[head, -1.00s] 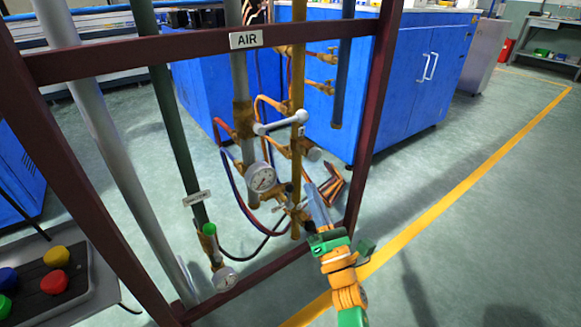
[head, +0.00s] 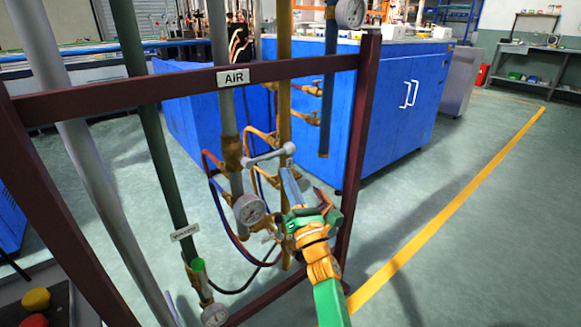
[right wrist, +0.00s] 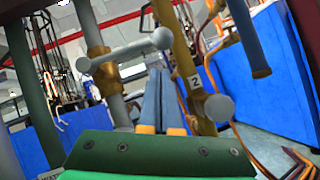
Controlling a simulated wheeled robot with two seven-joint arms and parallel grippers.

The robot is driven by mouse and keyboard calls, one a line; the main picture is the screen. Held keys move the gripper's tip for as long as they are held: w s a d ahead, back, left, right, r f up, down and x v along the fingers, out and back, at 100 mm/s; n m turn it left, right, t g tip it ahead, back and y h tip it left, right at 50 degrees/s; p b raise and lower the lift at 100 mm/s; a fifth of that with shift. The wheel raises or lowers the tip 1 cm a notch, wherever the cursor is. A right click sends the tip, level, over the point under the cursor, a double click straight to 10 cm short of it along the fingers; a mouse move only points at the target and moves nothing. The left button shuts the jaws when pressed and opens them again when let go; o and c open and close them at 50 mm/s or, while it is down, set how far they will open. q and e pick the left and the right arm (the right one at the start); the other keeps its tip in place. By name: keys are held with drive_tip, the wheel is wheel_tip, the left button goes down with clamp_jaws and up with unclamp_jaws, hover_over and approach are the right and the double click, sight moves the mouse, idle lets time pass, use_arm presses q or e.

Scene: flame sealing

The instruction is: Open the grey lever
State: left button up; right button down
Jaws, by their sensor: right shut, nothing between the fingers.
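The grey lever (head: 268,156) is a light grey bar with rounded ends on the brass valve of the grey AIR pipe. It lies crosswise, its right end slightly higher in the head view. It also shows in the right wrist view (right wrist: 125,50), upper left of centre. My right gripper (head: 286,172) is shut and empty, with its blue-grey fingers pointing up just below the lever's right end. In the right wrist view the fingertips (right wrist: 160,72) are close under that end; I cannot tell if they touch. My left gripper is not in view.
A dark red frame (head: 150,92) surrounds the pipes. A yellow-brown pipe (right wrist: 187,60) with a tag "2" and a round grey knob (right wrist: 219,107) stands right of the fingers. A pressure gauge (head: 249,209) and hoses sit below the lever. Open floor lies to the right.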

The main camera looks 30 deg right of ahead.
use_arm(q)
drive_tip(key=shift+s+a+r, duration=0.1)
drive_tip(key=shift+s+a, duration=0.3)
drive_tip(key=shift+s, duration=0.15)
use_arm(e)
drive_tip(key=shift+w+d+r, duration=0.15)
drive_tip(key=shift+d+r, duration=0.1)
drive_tip(key=shift+r, duration=0.35)
drive_tip(key=shift+w+d+r, duration=0.1)
drive_tip(key=shift+d+r, duration=0.1)
drive_tip(key=shift+r, duration=0.35)
drive_tip(key=shift+n, duration=0.3)
